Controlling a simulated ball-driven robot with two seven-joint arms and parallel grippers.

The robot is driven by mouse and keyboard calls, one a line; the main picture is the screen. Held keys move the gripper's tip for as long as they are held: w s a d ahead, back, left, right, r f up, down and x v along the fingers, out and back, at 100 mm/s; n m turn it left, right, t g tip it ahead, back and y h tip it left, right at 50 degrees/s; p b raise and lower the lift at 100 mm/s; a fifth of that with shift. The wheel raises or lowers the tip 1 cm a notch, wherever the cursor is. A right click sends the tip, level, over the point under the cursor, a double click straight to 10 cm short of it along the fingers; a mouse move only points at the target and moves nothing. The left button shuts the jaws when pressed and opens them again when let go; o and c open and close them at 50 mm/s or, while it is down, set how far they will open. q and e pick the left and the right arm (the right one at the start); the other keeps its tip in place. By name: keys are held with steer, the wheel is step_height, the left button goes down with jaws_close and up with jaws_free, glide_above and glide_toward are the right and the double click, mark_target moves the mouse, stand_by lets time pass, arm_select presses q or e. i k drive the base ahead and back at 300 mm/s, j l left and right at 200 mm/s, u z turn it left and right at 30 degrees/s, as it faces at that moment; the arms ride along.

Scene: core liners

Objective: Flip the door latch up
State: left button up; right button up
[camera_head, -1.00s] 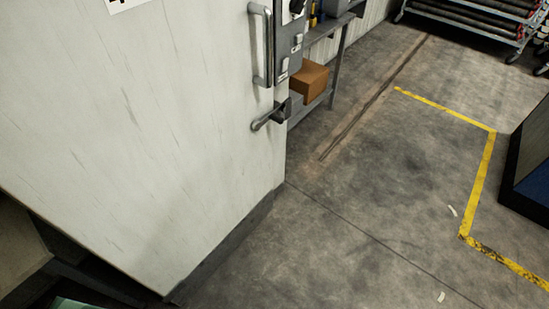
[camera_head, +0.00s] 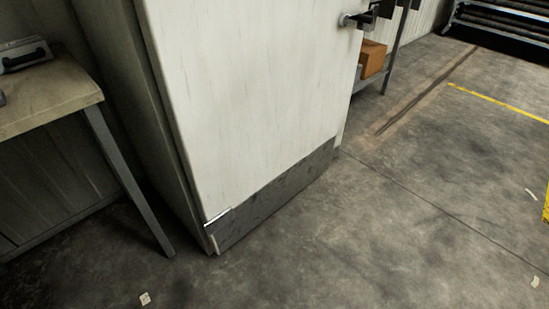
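The white door (camera_head: 240,90) stands in the middle of the head view, with a dark kick plate (camera_head: 275,193) along its bottom. The door latch (camera_head: 352,19), a short grey lever with a dark mount, is at the door's right edge near the top of the picture. The lever points left and looks roughly level. The upper part of the door, with the pull handle, is outside the picture. Neither of my grippers shows in the view.
A workbench (camera_head: 50,95) with a grey case (camera_head: 25,55) on it stands at the left. A cardboard box (camera_head: 372,58) sits on a shelf behind the door's edge. A rack (camera_head: 500,25) is at the far right. The concrete floor (camera_head: 430,220) is largely clear.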

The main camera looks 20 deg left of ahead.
mark_target(345, 19)
steer(key=i+l, duration=0.25)
steer(key=i, duration=0.25)
steer(key=i+l+z, duration=0.1)
steer(key=i+l, duration=0.2)
steer(key=i, duration=0.2)
steer(key=i+l, duration=0.2)
steer(key=i, duration=0.3)
steer(key=i+l+z, duration=0.1)
steer(key=i+l, duration=0.15)
steer(key=i, duration=0.25)
steer(key=i+l, duration=0.2)
steer(key=i, duration=0.3)
steer(key=z, duration=0.05)
